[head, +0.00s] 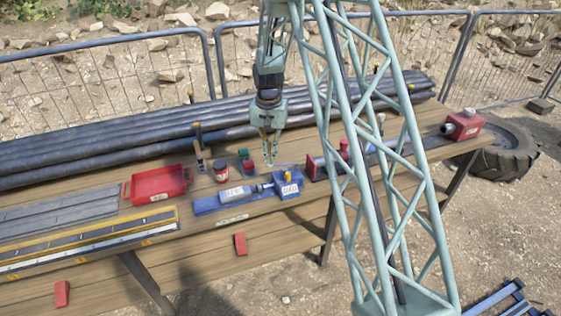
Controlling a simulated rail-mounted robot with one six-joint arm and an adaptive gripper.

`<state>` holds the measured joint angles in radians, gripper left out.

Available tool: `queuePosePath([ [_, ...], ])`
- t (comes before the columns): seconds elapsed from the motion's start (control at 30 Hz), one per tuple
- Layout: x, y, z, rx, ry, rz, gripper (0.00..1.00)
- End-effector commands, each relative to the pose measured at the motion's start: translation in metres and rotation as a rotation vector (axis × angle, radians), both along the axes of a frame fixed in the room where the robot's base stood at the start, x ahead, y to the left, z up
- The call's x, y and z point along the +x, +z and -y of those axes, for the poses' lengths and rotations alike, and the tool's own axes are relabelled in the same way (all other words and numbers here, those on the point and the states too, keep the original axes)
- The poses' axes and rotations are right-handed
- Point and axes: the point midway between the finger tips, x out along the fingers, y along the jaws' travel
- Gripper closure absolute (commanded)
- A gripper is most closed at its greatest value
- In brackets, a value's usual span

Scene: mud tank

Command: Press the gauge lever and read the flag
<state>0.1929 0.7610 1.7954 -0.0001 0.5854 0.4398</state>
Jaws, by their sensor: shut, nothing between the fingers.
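My gripper (269,162) hangs with its fingers pointing down over the back part of the wooden bench. It is shut and looks empty. Just in front of it and to the right is a blue box (288,186) with a white label and a small yellow part on top. It stands at the right end of a blue base (206,207) that carries a pale bottle-like cylinder (233,194). I cannot tell for sure which part is the gauge lever, and no flag can be made out. Whether the fingertips touch anything is unclear.
A red tray (157,187), a small red jar (220,172) and a small green item (246,161) stand left of my gripper. A red device (316,167) is partly hidden by my lattice column. Dark pipes (90,148) lie behind. A red unit (464,124) sits at the bench's right end.

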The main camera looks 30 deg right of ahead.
Motion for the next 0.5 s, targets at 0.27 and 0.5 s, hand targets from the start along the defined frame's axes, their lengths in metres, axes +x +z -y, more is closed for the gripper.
queuePosePath([
  [0.27,0.0,0.018,0.0,0.0,0.0,0.0,1.0],
  [0.5,0.0,0.033,0.0,-0.001,0.0,0.001,1.0],
])
